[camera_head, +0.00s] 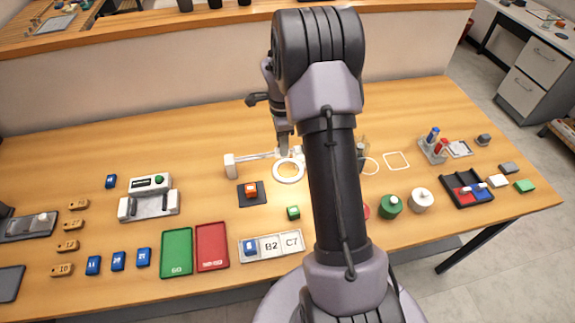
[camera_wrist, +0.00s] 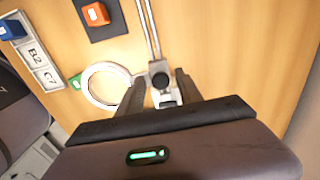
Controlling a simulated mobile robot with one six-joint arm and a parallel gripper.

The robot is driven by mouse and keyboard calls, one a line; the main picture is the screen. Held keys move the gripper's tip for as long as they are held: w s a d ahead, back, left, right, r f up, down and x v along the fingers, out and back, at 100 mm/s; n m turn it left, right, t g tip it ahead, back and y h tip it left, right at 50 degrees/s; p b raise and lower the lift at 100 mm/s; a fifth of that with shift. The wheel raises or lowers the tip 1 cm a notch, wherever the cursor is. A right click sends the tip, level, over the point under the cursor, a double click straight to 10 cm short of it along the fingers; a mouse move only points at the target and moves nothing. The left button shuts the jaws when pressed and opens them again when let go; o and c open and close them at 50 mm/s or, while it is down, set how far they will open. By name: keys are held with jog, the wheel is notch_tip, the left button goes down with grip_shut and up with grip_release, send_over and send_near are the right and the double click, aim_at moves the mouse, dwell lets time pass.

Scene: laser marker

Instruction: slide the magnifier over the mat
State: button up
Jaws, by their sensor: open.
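The magnifier is a white ring (camera_head: 289,181) on a carriage that rides a thin rail; the ring also shows in the wrist view (camera_wrist: 86,86). The carriage with its dark knob (camera_wrist: 159,80) is at the right end of the rail. The dark mat (camera_head: 258,200) lies left of and nearer than the ring, with an orange block (camera_head: 250,188) on it; the mat also shows in the wrist view (camera_wrist: 106,35). My gripper (camera_head: 284,148) is open, its fingers (camera_wrist: 158,88) on either side of the carriage. Whether they touch it is unclear.
A white end post (camera_head: 230,166) holds the rail's left end. A small green block (camera_head: 293,212) sits in front of the ring. A labelled tray (camera_head: 247,260) and green (camera_head: 176,254) and red (camera_head: 212,248) trays lie nearer. My arm hides part of the table to the right.

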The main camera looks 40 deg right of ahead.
aim_at(247, 160)
jog(key=shift+s+a+f, duration=0.2)
jog(key=shift+s+f, duration=0.3)
jog(key=shift+f, duration=0.2)
jog(key=c, duration=0.7)
jog(key=shift+w+a+b, duration=0.3)
jog(key=shift+w+a, duration=0.5)
jog(key=shift+a, duration=0.9)
jog(key=shift+w+a+b, duration=0.25)
jog(key=shift+w+a, duration=0.6)
jog(key=shift+a, duration=0.8)
jog(key=shift+w+a+b, duration=0.3)
jog(key=shift+w+a, duration=0.5)
jog(key=shift+a, duration=0.9)
jog(key=o, duration=0.8)
jog(key=shift+d, duration=0.1)
jog(key=shift+c, duration=0.2)
jog(key=shift+w+f, duration=0.1)
jog(key=shift+f, duration=0.05)
jog(key=r+p, duration=0.1)
jog(key=r, duration=0.1)
jog(key=r+p, duration=0.2)
jog(key=w+r+p, duration=0.1)
jog(key=r+p, duration=0.1)
jog(key=r, duration=0.1)
jog(key=shift+d+r, duration=0.1)
jog(key=shift+r, duration=0.1)
